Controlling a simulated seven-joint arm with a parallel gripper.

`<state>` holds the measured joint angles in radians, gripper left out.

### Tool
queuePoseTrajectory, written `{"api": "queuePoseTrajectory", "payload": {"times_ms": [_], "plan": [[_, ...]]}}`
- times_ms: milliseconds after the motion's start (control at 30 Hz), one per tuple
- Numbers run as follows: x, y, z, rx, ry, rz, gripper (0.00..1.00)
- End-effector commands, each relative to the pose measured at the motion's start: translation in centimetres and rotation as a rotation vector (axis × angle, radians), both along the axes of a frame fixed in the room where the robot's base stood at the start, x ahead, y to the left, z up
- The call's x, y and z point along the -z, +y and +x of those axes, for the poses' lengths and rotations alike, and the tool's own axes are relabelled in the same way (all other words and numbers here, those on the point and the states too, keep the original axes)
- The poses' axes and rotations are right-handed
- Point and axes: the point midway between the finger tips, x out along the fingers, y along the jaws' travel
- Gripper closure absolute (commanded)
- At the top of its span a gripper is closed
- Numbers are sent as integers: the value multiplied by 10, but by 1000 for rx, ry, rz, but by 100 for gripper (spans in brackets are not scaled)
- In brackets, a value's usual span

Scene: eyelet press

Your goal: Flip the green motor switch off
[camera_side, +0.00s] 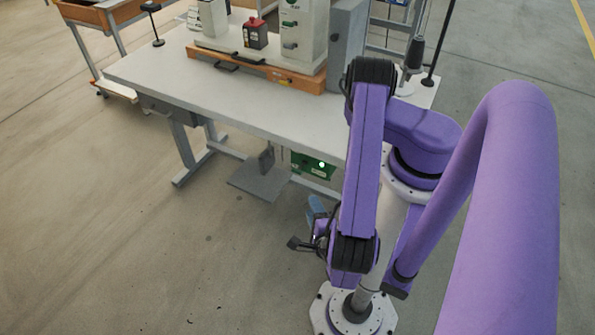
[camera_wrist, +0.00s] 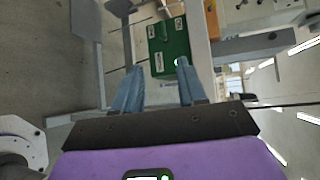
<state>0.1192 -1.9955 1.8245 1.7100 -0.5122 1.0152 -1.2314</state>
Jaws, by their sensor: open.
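The green motor switch box (camera_side: 313,166) hangs under the front of the white table in the side view, with a lit pale-green spot on its face. In the wrist view the green box (camera_wrist: 168,47) shows ahead, between and beyond my two blue fingertips, with white labels and a bright green-white light near its lower right. My gripper (camera_wrist: 158,72) is open and empty, its fingers apart and short of the box. In the side view my gripper (camera_side: 317,210) is low, below and near the box, partly hidden by my purple arm. The switch's lever position is too small to tell.
The white table (camera_side: 160,75) carries a press machine (camera_side: 303,30) on an orange base and a red-and-black item (camera_side: 255,33). A grey foot pedal plate (camera_side: 260,178) lies left of the switch box, by the table leg (camera_side: 190,150). The floor in front is clear.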

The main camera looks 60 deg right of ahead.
Motion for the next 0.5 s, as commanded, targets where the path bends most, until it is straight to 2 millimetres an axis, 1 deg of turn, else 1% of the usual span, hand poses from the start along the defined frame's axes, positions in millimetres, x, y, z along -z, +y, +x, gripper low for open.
{"api": "queuePoseTrajectory", "payload": {"times_ms": [100, 267, 367, 500], "plan": [[-4, -7, -3, -36, -30, 30, 59], [-5, -12, -3, -49, -45, 47, 59], [-4, -16, 2, -47, -46, 47, 59], [0, -29, 14, -45, -46, 44, 59]]}}
